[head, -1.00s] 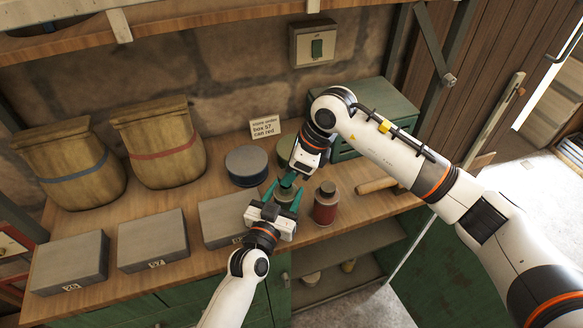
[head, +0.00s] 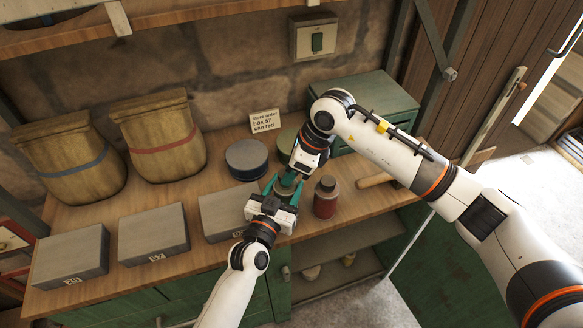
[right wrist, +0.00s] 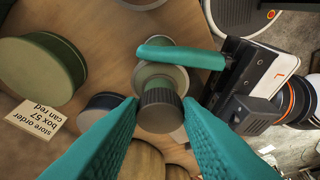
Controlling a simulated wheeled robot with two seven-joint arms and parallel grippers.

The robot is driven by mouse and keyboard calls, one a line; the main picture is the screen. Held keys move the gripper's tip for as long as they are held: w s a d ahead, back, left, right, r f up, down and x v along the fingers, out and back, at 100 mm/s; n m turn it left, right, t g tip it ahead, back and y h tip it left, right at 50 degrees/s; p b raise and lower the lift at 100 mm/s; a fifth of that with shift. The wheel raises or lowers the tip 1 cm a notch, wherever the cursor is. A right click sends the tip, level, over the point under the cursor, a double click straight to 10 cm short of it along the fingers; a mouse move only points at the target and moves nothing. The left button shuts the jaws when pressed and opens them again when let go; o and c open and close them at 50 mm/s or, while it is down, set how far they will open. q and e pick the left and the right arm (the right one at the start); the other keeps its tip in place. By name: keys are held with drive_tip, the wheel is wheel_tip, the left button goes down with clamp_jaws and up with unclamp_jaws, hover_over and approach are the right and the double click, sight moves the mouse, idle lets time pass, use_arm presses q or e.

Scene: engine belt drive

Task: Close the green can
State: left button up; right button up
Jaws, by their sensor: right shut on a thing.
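The green can (right wrist: 152,80) stands upright on the bench, mostly hidden in the head view between my two grippers. In the right wrist view its neck shows below a dark ribbed cap (right wrist: 160,112). My right gripper (right wrist: 161,108) is shut on the cap from above, one teal fingertip on each side. The cap is in line with the neck; I cannot tell whether it is fully seated. My left gripper (head: 284,187) reaches in from the front with its fingers around the can body. One left finger lies along the can's side in the right wrist view; the other is hidden.
A red can (head: 326,198) stands close right of the grippers. A blue round tin (head: 246,160) and a green round tin (right wrist: 40,75) are behind. Grey boxes (head: 153,236) line the front left, two sacks (head: 160,140) behind them. A green chest (head: 372,95) is at back right.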

drive_tip(key=shift+f, duration=0.55)
